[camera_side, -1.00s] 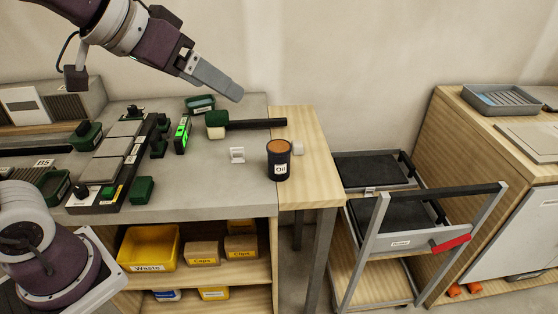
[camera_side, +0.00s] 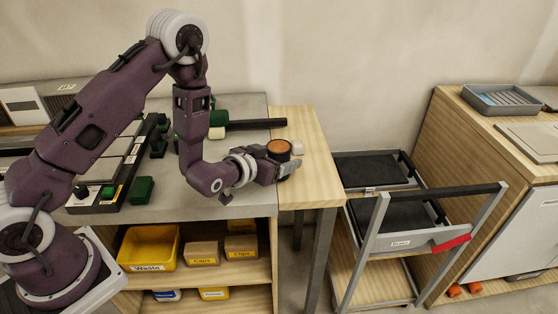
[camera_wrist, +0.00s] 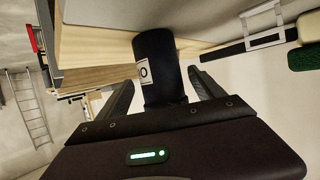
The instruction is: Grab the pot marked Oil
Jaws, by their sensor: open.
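The Oil pot is a dark cylinder with an orange-brown top and a white label. In the side view the pot (camera_side: 279,147) stands upright at the right end of the grey worktop, by the wooden strip, partly hidden behind my gripper (camera_side: 289,170). In the wrist view the pot (camera_wrist: 158,62) lies between my two open fingers (camera_wrist: 162,90), with part of its label showing. The fingers are on either side of it, apart from each other. I cannot tell whether either finger touches the pot.
A dark-handled mallet (camera_side: 256,124) lies further back. The wooden strip (camera_side: 318,180) to the right is mostly clear. A cart (camera_side: 385,210) stands beyond it, and yellow bins (camera_side: 150,247) sit on the shelf below.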

